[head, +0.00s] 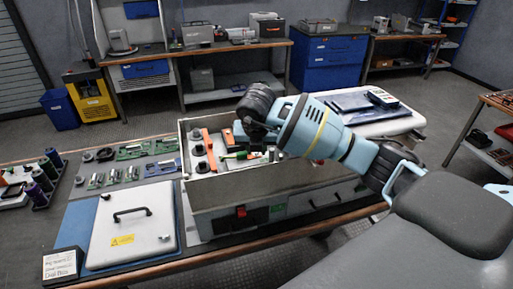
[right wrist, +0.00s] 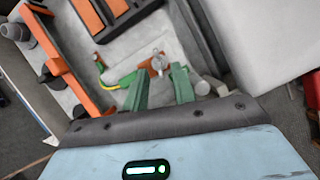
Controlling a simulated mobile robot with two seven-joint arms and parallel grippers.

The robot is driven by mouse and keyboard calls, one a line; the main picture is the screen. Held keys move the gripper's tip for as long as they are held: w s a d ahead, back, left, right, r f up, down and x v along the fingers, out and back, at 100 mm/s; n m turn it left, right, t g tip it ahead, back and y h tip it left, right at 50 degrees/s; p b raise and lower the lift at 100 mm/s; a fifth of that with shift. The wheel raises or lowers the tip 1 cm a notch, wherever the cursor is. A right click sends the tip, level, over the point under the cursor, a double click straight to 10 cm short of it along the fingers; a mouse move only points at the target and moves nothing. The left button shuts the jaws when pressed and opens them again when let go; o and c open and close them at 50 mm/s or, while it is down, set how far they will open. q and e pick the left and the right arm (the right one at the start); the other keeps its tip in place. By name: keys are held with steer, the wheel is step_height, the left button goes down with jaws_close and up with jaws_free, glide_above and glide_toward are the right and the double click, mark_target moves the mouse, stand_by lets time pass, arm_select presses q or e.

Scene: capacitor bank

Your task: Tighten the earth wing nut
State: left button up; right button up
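The earth wing nut (right wrist: 158,61) is a small silver piece in the right wrist view, beside an orange bar end inside the open cabinet (head: 290,183). A green-and-yellow earth wire (right wrist: 114,82) with a green part runs close to its left. My right gripper (right wrist: 161,74) has two green fingers, spread apart with a gap between them. The wing nut shows in line with this gap, just past the fingertips; I cannot tell whether they touch it. In the head view my right gripper (head: 252,135) is over the cabinet, its fingers mostly hidden. My left gripper is not in view.
The cabinet walls, orange bars (head: 209,150) and grey cylinders (right wrist: 18,32) surround the fingers closely. The cabinet's lid (head: 132,225) with a black handle lies on the bench at left. Circuit boards (head: 131,150) lie behind it. A white panel (head: 375,125) lies at right.

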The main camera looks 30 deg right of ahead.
steer(key=v, duration=0.8)
